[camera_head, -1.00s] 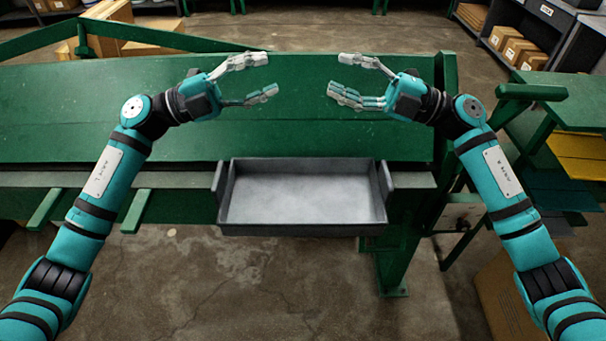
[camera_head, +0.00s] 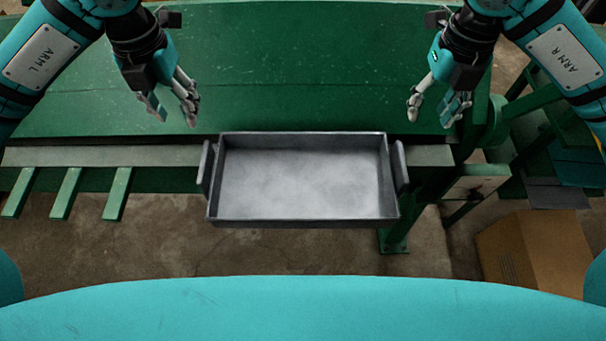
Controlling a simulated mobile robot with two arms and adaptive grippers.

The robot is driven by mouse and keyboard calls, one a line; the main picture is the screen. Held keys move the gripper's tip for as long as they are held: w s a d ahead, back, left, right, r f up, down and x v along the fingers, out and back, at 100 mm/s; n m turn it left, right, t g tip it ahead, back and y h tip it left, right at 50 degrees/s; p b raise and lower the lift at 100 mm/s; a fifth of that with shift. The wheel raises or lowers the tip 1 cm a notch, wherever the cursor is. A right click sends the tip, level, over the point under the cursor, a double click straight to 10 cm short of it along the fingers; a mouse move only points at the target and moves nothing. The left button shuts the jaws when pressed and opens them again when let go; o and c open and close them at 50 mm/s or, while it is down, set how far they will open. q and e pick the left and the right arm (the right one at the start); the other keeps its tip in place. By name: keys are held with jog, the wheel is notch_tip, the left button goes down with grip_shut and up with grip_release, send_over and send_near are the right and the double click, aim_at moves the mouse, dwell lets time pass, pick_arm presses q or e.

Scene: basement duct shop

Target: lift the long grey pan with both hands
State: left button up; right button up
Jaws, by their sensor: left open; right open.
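The long grey pan (camera_head: 302,222) sits at the front edge of the green bench, its near part reaching out past the edge. It is empty and level, with an upright handle plate at each short end. My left gripper (camera_head: 174,110) is open and empty, pointing down above the bench, behind and to the left of the pan's left handle (camera_head: 206,167). My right gripper (camera_head: 433,112) is open and empty, pointing down, behind and to the right of the right handle (camera_head: 399,167). Neither gripper touches the pan.
The green bench top (camera_head: 300,70) is clear behind the pan. Green slats (camera_head: 66,193) stick out at the front left. A cardboard box (camera_head: 535,250) is on the floor at the right.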

aim_at(203, 160)
pick_arm(q)
notch_tip(203, 160, down, 17)
jog(key=shift+w+f, duration=0.15)
jog(key=shift+f, duration=0.05)
pick_arm(e)
notch_tip(203, 160, down, 18)
jog(key=shift+w+r, duration=0.15)
jog(key=shift+r, duration=0.1)
pick_arm(q)
jog(key=shift+c, duration=0.5)
pick_arm(e)
jog(key=shift+c, duration=0.5)
pick_arm(q)
grip_shut()
pick_arm(e)
grip_shut()
jog(key=shift+r, duration=0.1)
